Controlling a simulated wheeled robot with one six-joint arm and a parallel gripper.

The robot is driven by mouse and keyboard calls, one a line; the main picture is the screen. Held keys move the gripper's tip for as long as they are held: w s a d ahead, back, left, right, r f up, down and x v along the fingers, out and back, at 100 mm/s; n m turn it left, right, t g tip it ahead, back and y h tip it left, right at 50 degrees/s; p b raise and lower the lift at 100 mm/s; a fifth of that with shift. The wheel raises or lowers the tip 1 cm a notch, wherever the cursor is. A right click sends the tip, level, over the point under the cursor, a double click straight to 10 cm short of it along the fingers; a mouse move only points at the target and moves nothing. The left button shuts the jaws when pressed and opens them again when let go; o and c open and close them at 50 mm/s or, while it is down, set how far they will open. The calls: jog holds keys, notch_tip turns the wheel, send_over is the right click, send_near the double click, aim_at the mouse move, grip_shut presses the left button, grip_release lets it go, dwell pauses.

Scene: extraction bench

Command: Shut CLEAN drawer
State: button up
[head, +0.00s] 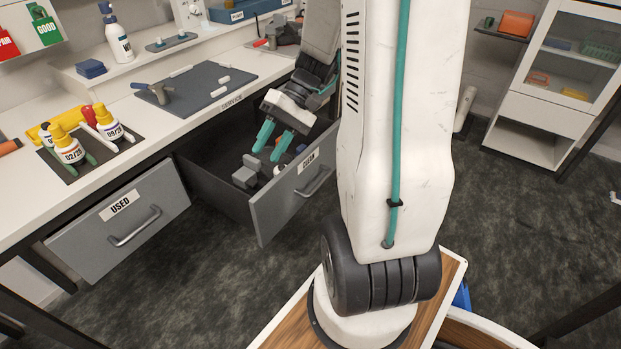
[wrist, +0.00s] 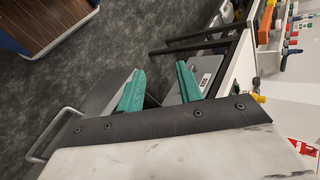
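The CLEAN drawer (head: 282,205) is pulled out from under the bench in the head view. Its grey front carries a CLEAN label and a bar handle (head: 315,182). Grey blocks and other small parts lie inside. My gripper (head: 272,146) hangs over the drawer opening, behind the front panel, with its two teal fingers apart and pointing down. Nothing is between the fingers. In the wrist view my gripper (wrist: 160,88) also shows open, with a bar handle (wrist: 55,135) to its left.
The USED drawer (head: 90,235) at left also stands out a little from the bench. The bench top holds a SERVICE mat (head: 215,82) and several bottles (head: 68,145). A white cabinet (head: 545,105) stands at right. The dark floor before the drawers is clear.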

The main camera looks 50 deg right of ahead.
jog(key=d+f+m+t+y, duration=0.2)
jog(key=d+f+m+t, duration=0.35)
jog(key=d+f, duration=0.7)
jog(key=m+t+h, duration=0.4)
jog(key=t, duration=0.4)
send_near(320, 182)
jog(key=w+a+f, duration=0.1)
jog(key=w+a, duration=0.1)
jog(key=x, duration=0.7)
jog(key=shift+w+d+f, duration=0.15)
jog(key=shift+w, duration=0.15)
grip_shut()
jog(key=shift+d, duration=0.15)
jog(key=shift+w, duration=0.1)
